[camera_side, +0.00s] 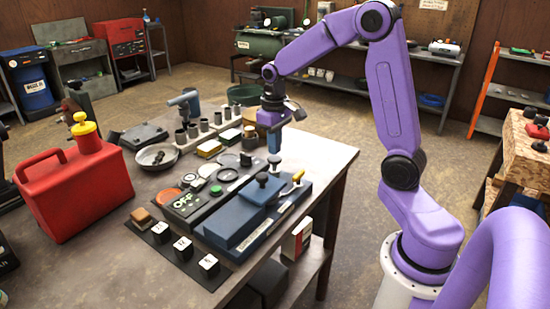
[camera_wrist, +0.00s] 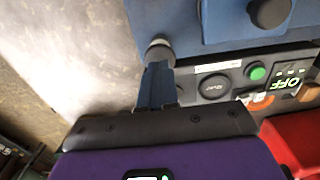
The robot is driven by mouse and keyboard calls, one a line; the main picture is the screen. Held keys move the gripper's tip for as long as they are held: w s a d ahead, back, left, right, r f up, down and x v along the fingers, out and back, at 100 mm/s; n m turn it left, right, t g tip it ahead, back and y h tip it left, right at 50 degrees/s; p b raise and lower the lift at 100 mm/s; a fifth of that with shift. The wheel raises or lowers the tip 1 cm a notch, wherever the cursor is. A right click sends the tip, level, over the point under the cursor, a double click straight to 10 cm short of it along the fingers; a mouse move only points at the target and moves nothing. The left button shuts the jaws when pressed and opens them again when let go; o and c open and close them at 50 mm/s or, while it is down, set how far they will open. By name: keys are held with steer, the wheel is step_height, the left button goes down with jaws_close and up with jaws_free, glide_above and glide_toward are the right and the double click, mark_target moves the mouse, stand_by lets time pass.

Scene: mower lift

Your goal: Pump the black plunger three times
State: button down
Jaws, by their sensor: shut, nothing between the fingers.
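A blue device (camera_side: 233,219) lies near the table's right edge. A round black knob (camera_side: 262,180) stands on its raised block, and it also shows in the wrist view (camera_wrist: 268,12). A second dark-topped plunger (camera_side: 274,161) stands behind it, and its greyish rounded part shows in the wrist view (camera_wrist: 158,52). My gripper (camera_side: 274,148) points down directly over this second plunger, with blue fingers shut and empty. In the wrist view the fingertips (camera_wrist: 157,72) meet or overlap the plunger; I cannot tell whether they touch.
A yellow-tipped lever (camera_side: 298,177) stands just right of the plungers. A panel with a green button (camera_side: 216,190) and "OFF" lettering lies to the left. A red can (camera_side: 75,185) and several metal cylinders (camera_side: 204,125) stand farther left and back. The table's back right corner is clear.

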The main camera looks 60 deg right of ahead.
mark_target(275, 158)
steer(key=shift+f, duration=0.15)
steer(key=shift+f, duration=1.7)
steer(key=shift+r, duration=2.85)
steer(key=shift+r, duration=0.1)
step_height(275, 158, up, 4)
steer(key=shift+f, duration=3.15)
steer(key=shift+f, duration=0.1)
